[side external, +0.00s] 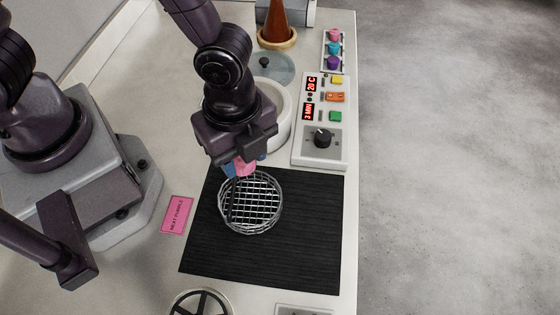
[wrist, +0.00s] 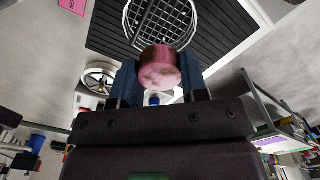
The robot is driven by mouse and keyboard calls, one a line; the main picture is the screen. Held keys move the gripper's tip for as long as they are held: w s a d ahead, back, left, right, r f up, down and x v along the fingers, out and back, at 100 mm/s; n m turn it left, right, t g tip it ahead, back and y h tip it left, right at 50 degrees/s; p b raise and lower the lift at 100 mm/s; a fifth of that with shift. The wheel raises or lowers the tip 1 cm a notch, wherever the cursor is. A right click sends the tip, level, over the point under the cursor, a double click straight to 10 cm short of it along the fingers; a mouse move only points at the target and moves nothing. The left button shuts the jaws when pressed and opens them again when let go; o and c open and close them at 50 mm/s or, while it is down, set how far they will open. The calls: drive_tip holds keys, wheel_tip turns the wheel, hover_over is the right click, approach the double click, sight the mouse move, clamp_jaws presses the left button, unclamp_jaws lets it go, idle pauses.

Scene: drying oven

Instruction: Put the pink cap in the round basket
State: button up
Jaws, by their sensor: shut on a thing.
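My gripper (side external: 243,168) has blue fingers and is shut on the pink cap (side external: 245,167). In the wrist view the pink cap (wrist: 159,68) sits between the two blue fingers of my gripper (wrist: 158,85). The round wire basket (side external: 250,203) stands on the black mat. My gripper and the cap are at the basket's far edge in the side view, apparently above it. The basket also shows in the wrist view (wrist: 160,14), beyond the cap. The cap's height over the rim is hard to tell.
The black ribbed mat (side external: 215,250) lies on the white bench. Behind my gripper is a white round vessel (side external: 284,125) with a glass lid (side external: 276,68). A control panel (side external: 320,120) with buttons and a knob stands at right. A pink label (side external: 176,215) lies left of the mat.

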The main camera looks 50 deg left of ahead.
drive_tip(key=shift+s+a+r, duration=0.35)
drive_tip(key=shift+s+a, duration=0.15)
drive_tip(key=shift+s, duration=0.05)
drive_tip(key=shift+s+a+n, duration=0.1)
drive_tip(key=shift+s+n, duration=0.05)
drive_tip(key=shift+n, duration=0.35)
drive_tip(key=shift+r+n, duration=0.2)
drive_tip(key=shift+n, duration=0.3)
drive_tip(key=w+a+r+n, duration=0.3)
drive_tip(key=w+a+n, duration=0.4)
drive_tip(key=a+n, duration=0.15)
drive_tip(key=w+a+r+n, duration=0.2)
drive_tip(key=w+a+n, duration=0.6)
drive_tip(key=a, duration=0.1)
drive_tip(key=m, duration=0.9)
hover_over(259, 205)
drive_tip(key=shift+n, duration=0.25)
drive_tip(key=f, duration=1)
drive_tip(key=shift+s+a, duration=0.1)
drive_tip(key=shift+s, duration=0.2)
drive_tip(key=f, duration=0.3)
drive_tip(key=shift+w+f, duration=0.2)
drive_tip(key=shift+f, duration=2.05)
